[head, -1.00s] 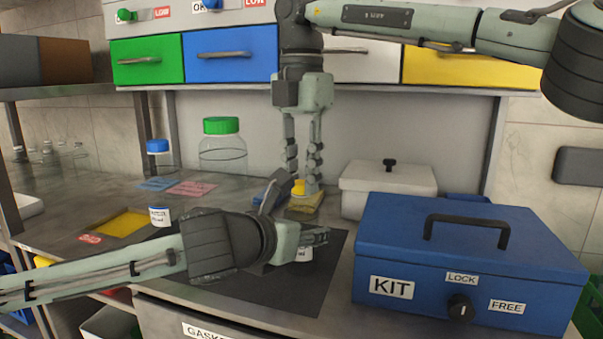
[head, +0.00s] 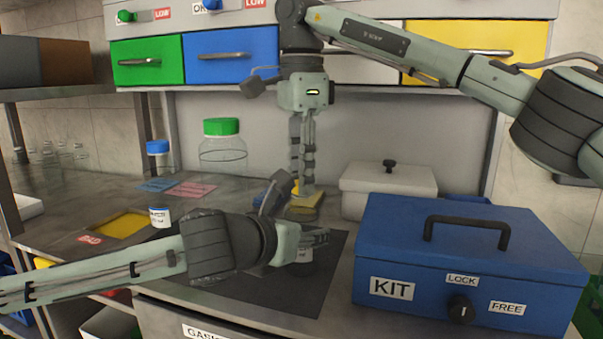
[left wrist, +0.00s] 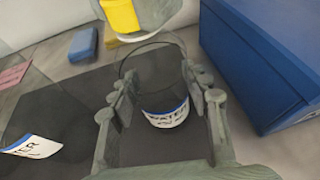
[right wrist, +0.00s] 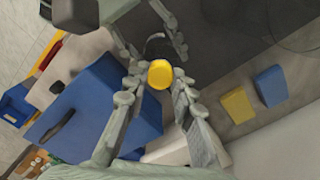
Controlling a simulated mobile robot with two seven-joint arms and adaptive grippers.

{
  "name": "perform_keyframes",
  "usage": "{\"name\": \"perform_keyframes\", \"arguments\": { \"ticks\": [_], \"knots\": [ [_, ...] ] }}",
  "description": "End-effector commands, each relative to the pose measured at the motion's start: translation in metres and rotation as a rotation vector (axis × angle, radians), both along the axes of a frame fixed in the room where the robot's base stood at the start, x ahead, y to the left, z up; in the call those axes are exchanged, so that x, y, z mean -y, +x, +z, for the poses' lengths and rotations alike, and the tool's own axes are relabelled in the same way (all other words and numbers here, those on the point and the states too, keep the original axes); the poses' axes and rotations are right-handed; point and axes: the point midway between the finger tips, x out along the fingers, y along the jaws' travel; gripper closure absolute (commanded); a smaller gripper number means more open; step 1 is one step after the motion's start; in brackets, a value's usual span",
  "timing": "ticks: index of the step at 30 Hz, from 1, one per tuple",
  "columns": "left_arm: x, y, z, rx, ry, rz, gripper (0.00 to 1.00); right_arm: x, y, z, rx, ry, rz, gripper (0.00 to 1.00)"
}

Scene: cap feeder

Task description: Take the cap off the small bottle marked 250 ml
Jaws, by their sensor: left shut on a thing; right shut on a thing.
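A small clear bottle (left wrist: 160,72) with a white, blue-edged WATER label (left wrist: 168,115) stands between the fingers of my left gripper (left wrist: 162,112). The label's lower line is too small to read. In the head view my left gripper (head: 318,240) hides most of this bottle, leaving a bit of label below. My right gripper (head: 302,184) points straight down above it, shut on a yellow cap (right wrist: 160,74).
A blue KIT box (head: 470,262) stands close at right, with a white lidded container (head: 388,190) behind. A yellow block (right wrist: 237,105) and a blue block (right wrist: 271,86) lie behind the bottle. A green-capped jar (head: 222,150) and a blue-capped bottle (head: 158,150) stand back left.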

Motion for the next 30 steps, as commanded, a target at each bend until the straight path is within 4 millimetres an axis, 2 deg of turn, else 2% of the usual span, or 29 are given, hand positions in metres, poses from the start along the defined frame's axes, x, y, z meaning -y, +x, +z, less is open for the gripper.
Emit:
{"name": "perform_keyframes", "arguments": {
  "ticks": [6, 12, 14, 30],
  "knots": [
    [0.0002, -0.0002, 0.0000, 0.000, 0.000, -0.001, 1.00, -0.0004, -0.0001, 0.0005, 0.001, 0.001, 0.543, 1.00],
    [0.0002, -0.0002, 0.0000, 0.000, 0.000, -0.001, 1.00, 0.0000, -0.0002, 0.0005, 0.001, 0.000, 0.865, 1.00],
    [0.0002, -0.0002, 0.0000, 0.000, 0.000, -0.001, 1.00, 0.0001, -0.0002, 0.0005, 0.000, 0.000, 0.906, 1.00],
    [0.0000, 0.0000, 0.0001, 0.000, 0.000, 0.000, 1.00, 0.0002, -0.0002, 0.0005, 0.000, 0.000, 0.898, 1.00]
  ]
}}
